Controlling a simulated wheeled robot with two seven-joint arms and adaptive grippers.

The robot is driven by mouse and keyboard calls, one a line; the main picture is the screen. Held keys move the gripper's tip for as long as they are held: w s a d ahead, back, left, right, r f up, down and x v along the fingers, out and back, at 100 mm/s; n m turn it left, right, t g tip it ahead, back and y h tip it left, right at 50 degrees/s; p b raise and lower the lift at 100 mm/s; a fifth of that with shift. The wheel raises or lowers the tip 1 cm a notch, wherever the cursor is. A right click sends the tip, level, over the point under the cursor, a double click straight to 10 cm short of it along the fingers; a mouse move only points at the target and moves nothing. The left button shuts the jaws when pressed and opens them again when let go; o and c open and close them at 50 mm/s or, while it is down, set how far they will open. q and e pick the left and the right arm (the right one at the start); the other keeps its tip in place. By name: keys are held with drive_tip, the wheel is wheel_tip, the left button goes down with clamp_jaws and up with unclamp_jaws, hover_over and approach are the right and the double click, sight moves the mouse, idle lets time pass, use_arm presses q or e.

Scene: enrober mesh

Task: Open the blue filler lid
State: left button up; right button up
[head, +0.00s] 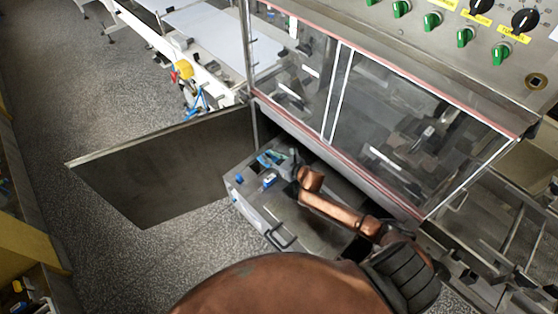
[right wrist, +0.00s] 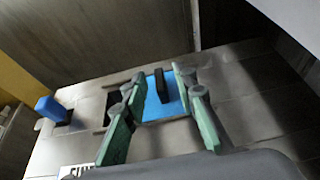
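The blue filler lid (right wrist: 158,109) lies in the top of a grey metal tank (head: 318,226). A black handle (right wrist: 161,84) stands on the lid. A dark opening shows at the lid's left side in the right wrist view. My right gripper (right wrist: 159,80) is open, its two green-padded fingers on either side of the handle with gaps. Whether its tips reach down to handle height is hard to tell. In the head view this gripper (head: 274,157) is over the tank's far end and partly covers the lid. My left gripper is not in view.
A blue block (right wrist: 51,108) stands on the tank to the left of the lid. An open metal door panel (head: 165,165) lies left of the tank. The machine's clear guard windows (head: 385,130) rise close behind my right arm. The floor at left is clear.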

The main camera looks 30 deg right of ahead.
drive_tip(key=v, duration=1)
drive_tip(key=shift+s, duration=0.2)
